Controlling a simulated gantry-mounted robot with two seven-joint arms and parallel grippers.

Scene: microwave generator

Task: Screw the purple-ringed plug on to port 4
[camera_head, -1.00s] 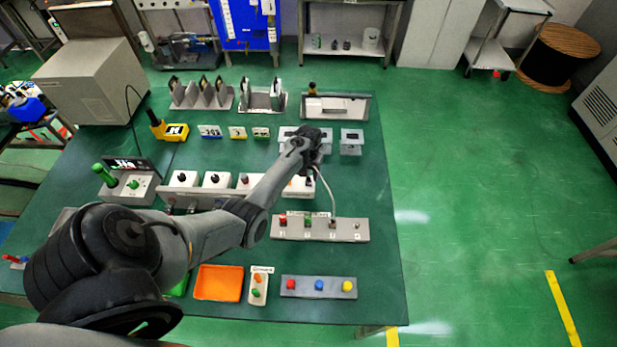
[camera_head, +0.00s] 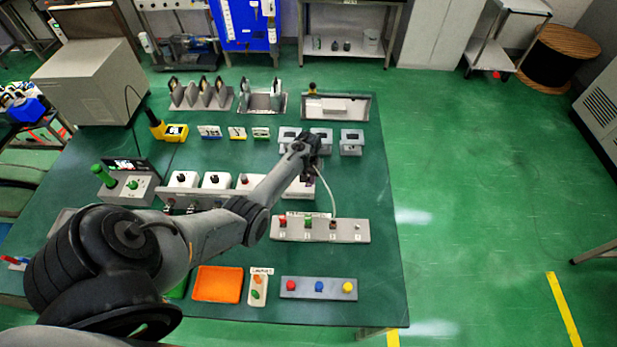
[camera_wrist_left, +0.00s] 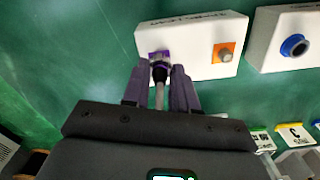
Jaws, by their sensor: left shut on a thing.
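My left gripper (camera_head: 312,172) reaches over the table to the right-hand white box (camera_head: 299,190) in the middle row. In the left wrist view, its two fingers (camera_wrist_left: 161,92) are closed on the dark purple-ringed plug (camera_wrist_left: 161,73), with a grey cable running back between them. The plug points at the purple square (camera_wrist_left: 154,55) on the face of the white box (camera_wrist_left: 190,33). The plug's tip overlaps that square; I cannot tell how deep it sits. An orange square (camera_wrist_left: 223,53) with a metal stub is beside it. The port number is not legible. My right gripper is not in view.
The cable (camera_head: 332,195) arcs to a grey strip (camera_head: 345,235) with several connectors. A strip of coloured buttons (camera_head: 334,289) and an orange tray (camera_head: 217,284) lie nearer. In the left wrist view, a neighbouring box has a blue-ringed socket (camera_wrist_left: 295,46). The table's right side is clear.

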